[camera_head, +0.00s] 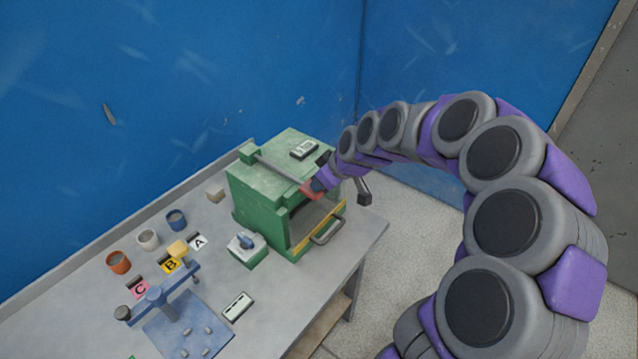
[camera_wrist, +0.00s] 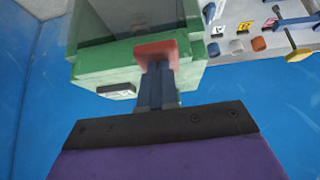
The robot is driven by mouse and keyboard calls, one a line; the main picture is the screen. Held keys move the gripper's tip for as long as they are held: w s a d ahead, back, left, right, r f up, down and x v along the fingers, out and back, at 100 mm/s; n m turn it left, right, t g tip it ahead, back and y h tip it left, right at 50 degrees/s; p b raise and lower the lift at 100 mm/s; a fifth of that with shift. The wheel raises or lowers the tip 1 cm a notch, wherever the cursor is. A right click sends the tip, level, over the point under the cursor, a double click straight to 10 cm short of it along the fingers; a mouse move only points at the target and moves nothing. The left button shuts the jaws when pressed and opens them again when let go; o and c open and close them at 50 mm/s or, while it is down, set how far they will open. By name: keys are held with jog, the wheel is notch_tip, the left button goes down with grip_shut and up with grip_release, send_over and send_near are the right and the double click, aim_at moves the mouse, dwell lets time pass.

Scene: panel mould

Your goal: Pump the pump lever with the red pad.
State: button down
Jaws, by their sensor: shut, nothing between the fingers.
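The pump lever (camera_head: 275,169) is a grey bar along the top of the green box (camera_head: 262,195), with a red pad (camera_head: 311,191) at its near end by the box's front edge. In the wrist view the red pad (camera_wrist: 150,47) lies at my fingertips, with the green box (camera_wrist: 108,70) behind it. My gripper (camera_head: 321,183) is at the pad; its dark blue fingers (camera_wrist: 157,68) are shut together and hold nothing. They overlap the pad in the picture; I cannot tell whether they press on it. The fingers hide part of the pad.
The box has an open front with a yellow edge and a grey handle (camera_head: 327,231). A blue wall (camera_head: 180,80) is behind.

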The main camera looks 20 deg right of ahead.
jog(key=shift+s+a+f+g, duration=0.15)
jog(key=shift+s+f, duration=0.1)
jog(key=shift+f, duration=0.15)
jog(key=shift+s+a+f+g, duration=0.1)
jog(key=shift+s+f+g, duration=0.1)
jog(key=shift+f, duration=0.2)
jog(key=shift+w+r, duration=0.1)
jog(key=shift+r, duration=0.4)
jog(key=r, duration=0.2)
jog(key=r+p, duration=0.1)
jog(key=shift+w+d+r, duration=0.1)
jog(key=shift+w+r, duration=0.15)
jog(key=shift+r, duration=0.05)
jog(key=v, duration=1)
jog(key=shift+r+p, duration=0.4)
jog(key=shift+w+d, duration=0.1)
jog(key=shift+d, duration=0.05)
